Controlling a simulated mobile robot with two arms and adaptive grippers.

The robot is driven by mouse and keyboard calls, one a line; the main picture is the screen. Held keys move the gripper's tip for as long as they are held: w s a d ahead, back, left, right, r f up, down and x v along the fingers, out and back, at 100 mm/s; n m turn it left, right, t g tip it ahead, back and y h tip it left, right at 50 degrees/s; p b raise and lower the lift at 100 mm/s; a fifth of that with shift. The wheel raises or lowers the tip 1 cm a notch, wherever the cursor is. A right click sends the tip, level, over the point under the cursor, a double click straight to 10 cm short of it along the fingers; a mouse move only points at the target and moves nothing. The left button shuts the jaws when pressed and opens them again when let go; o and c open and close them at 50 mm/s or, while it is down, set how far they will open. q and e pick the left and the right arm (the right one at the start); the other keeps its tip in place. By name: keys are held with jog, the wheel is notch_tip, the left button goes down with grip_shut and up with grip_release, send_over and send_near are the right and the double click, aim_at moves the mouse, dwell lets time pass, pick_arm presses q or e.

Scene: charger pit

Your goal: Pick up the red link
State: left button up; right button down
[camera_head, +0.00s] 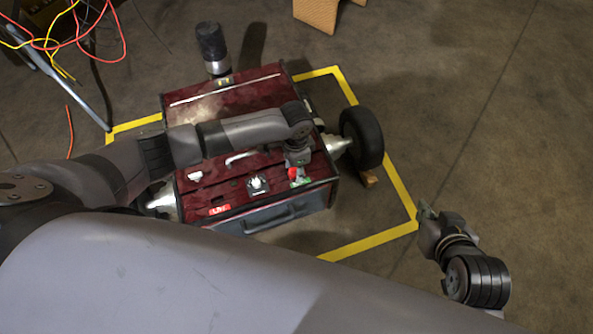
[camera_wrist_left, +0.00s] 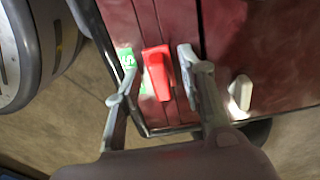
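The red link (camera_wrist_left: 158,72) sits on the dark red top of the charger box, beside a green-and-white label (camera_wrist_left: 127,58). It also shows in the head view (camera_head: 293,173), near the box's front right corner. My left gripper (camera_wrist_left: 157,60) is open, with one finger on each side of the link. The right-hand finger is close to the link; I cannot tell whether it touches. My right gripper (camera_head: 427,214) is off to the right of the box, above the floor and empty. Its fingers are too small to judge.
The charger box (camera_head: 285,218) has a wheel (camera_head: 362,138) at its right and a dark cylinder (camera_head: 212,47) behind. A knob (camera_head: 257,184) and a handle (camera_head: 243,156) stand on top. Yellow floor tape (camera_head: 372,241) surrounds it. Loose cables (camera_head: 75,40) hang at upper left. Right floor is clear.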

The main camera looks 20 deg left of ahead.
pick_arm(q)
grip_shut()
dwell(0.3)
dwell(0.5)
